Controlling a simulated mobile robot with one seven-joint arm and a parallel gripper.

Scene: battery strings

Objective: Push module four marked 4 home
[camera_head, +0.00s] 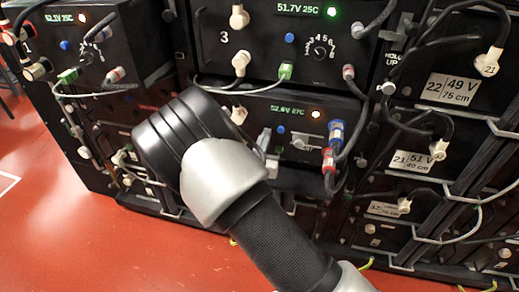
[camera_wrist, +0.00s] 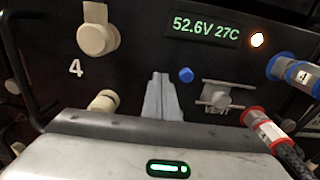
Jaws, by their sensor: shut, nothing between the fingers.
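Module four (camera_wrist: 135,45) fills the wrist view with its black front, a white "4" at left and a green display reading 52.6V 27C. An amber light glows beside the display. In the head view module four (camera_head: 290,108) sits below module 3, partly hidden by my arm. My gripper (camera_wrist: 158,76) is shut and empty, its grey fingers pointing at the middle of the front, left of the blue button (camera_wrist: 186,75). In the head view my gripper (camera_head: 264,138) shows only in part. I cannot tell whether the fingertips touch the front or how far the module stands out.
A cream connector (camera_wrist: 97,38) and another below it stick out at left. A VENT fitting (camera_wrist: 218,96) and blue-collared (camera_wrist: 290,72) and red-collared (camera_wrist: 262,125) cable plugs are at right. Module 3 (camera_head: 262,55) is above. Cabled racks stand at right; the red floor (camera_head: 110,245) is open at left.

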